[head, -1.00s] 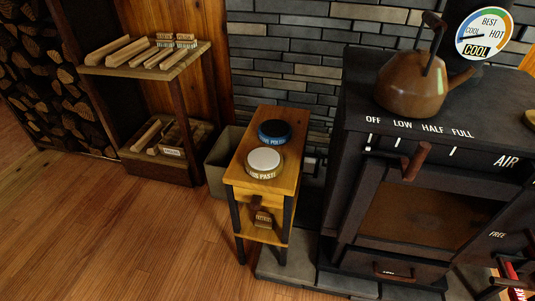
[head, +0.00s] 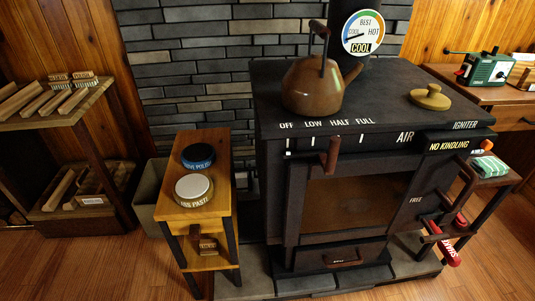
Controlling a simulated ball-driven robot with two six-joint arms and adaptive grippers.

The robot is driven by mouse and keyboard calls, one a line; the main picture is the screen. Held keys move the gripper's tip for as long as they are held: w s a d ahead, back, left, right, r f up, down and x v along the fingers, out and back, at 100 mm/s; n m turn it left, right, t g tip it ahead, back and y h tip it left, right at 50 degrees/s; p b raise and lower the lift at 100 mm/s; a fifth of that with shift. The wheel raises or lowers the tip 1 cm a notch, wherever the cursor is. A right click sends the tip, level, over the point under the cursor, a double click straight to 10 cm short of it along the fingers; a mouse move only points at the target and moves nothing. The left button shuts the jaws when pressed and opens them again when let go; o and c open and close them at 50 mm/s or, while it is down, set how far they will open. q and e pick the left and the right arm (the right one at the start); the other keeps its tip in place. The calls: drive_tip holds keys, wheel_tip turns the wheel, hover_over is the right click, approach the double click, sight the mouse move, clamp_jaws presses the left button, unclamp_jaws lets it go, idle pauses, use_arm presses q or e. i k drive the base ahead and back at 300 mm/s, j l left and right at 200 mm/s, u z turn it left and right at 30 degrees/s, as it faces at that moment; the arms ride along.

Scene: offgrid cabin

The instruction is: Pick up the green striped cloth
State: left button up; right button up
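A small folded-looking green and white item (head: 490,166), which looks like the green striped cloth, lies on a low dark side table (head: 497,181) to the right of the stove. It is small in the head view, and its stripes are hard to make out. Neither of my grippers is in view.
A black stove (head: 345,190) with a copper kettle (head: 312,88) on top stands in the middle. A red labelled object (head: 447,251) is by its right side. A wooden stand (head: 207,213) with two tins is left. A desk (head: 510,94) stands behind right. Floor is open at front right.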

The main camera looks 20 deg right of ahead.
sight(486, 166)
drive_tip(key=z, duration=1.65)
drive_tip(key=i+l+u, duration=0.1)
drive_tip(key=i+l, duration=0.1)
drive_tip(key=i, duration=0.05)
